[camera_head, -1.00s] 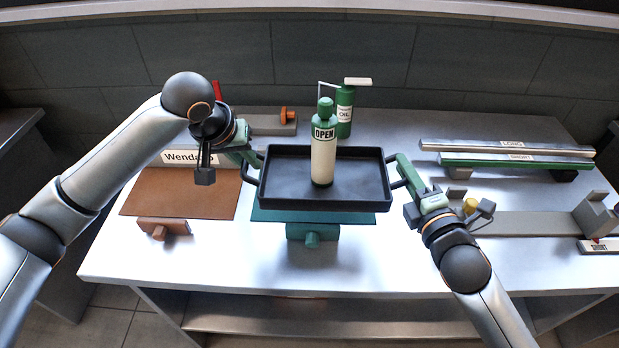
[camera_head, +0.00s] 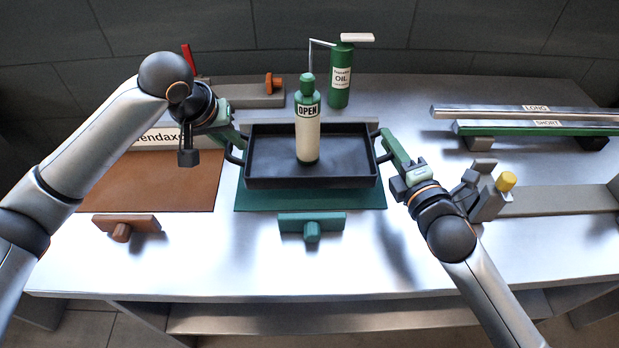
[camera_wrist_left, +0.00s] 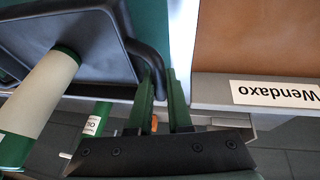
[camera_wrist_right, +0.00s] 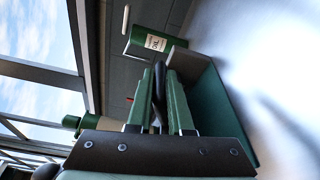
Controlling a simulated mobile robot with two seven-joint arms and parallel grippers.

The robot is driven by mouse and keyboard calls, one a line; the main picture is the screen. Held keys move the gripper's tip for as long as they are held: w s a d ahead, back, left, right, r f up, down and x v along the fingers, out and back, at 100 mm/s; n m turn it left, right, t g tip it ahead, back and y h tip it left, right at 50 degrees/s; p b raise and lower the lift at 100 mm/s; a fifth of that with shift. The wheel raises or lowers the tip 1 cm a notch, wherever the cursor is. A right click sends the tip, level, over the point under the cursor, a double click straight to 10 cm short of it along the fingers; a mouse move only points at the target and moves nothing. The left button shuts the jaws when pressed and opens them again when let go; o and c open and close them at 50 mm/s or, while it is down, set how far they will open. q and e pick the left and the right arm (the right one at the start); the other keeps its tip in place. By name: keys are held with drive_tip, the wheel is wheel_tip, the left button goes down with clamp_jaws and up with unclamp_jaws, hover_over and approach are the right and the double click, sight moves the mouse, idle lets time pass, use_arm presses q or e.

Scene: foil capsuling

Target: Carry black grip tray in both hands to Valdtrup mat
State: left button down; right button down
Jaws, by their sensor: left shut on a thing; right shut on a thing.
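The black tray (camera_head: 270,178) is level, with a cream and green bottle marked OPEN (camera_head: 308,138) upright in it. My left gripper (camera_head: 238,145) is shut on the tray's left handle; the left wrist view shows the handle between its green fingers (camera_wrist_left: 166,95). My right gripper (camera_head: 387,142) is shut on the right handle, also between the fingers in the right wrist view (camera_wrist_right: 160,90). A teal mat (camera_head: 310,199) lies under the tray, its front strip showing. Its label is hidden, and I cannot tell whether the tray touches it.
A brown mat (camera_head: 150,185) labelled Wendaxo lies to the left. A green oil pump bottle (camera_head: 341,85) stands behind the tray. A teal block with a knob (camera_head: 311,224) sits in front of the mat. Long and short bars (camera_head: 535,120) and a grey fixture with a yellow knob (camera_head: 507,181) are at right.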

use_arm(q)
drive_tip(key=shift+d, duration=0.1)
idle(0.3)
